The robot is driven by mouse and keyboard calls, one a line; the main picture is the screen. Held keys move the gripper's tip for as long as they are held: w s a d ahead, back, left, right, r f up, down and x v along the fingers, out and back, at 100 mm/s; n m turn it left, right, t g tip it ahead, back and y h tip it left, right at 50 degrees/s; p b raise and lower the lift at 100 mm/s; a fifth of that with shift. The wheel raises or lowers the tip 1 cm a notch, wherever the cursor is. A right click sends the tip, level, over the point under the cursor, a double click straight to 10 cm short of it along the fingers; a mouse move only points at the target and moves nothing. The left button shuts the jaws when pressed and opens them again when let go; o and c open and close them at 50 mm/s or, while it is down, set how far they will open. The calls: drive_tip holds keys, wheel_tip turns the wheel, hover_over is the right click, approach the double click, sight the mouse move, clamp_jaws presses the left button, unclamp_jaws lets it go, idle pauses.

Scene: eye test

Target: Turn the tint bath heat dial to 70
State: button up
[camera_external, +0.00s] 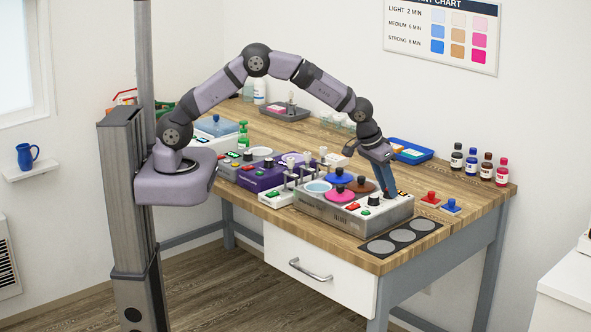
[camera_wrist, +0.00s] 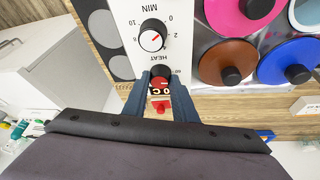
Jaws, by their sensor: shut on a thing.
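The tint bath (camera_external: 355,222) is a grey box with a pale top, on the front part of the wooden bench. Its heat dial is a dark round knob (camera_wrist: 161,71) beside the printed word HEAT in the wrist view. My gripper (camera_external: 387,193) reaches down to the right end of the bath's top. In the wrist view the two blue fingers (camera_wrist: 161,82) stand on either side of the heat dial and are shut on it.
The MIN dial (camera_wrist: 152,38), white with a red pointer, sits close by. Brown (camera_wrist: 228,63), blue (camera_wrist: 288,61) and pink lids with black knobs are beside it. Bottles (camera_external: 472,161) stand behind.

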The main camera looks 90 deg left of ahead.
drive_tip(key=m+h, duration=0.1)
drive_tip(key=m, duration=0.1)
drive_tip(key=m+h, duration=0.1)
drive_tip(key=m, duration=0.1)
drive_tip(key=shift+a+f+m, duration=0.1)
drive_tip(key=shift+a+m, duration=0.1)
drive_tip(key=shift+m, duration=0.1)
drive_tip(key=m+h+b, duration=0.1)
drive_tip(key=m+b, duration=0.1)
drive_tip(key=m, duration=0.1)
drive_tip(key=shift+a+b, duration=0.1)
drive_tip(key=shift+b, duration=0.25)
drive_tip(key=shift+m+h+b, duration=0.6)
drive_tip(key=shift+m+b, duration=0.05)
drive_tip(key=shift+m, duration=0.85)
drive_tip(key=o, duration=1)
drive_tip(key=shift+b+v, duration=1.15)
drive_tip(key=shift+v, duration=2.6)
drive_tip(key=shift+w, duration=0.2)
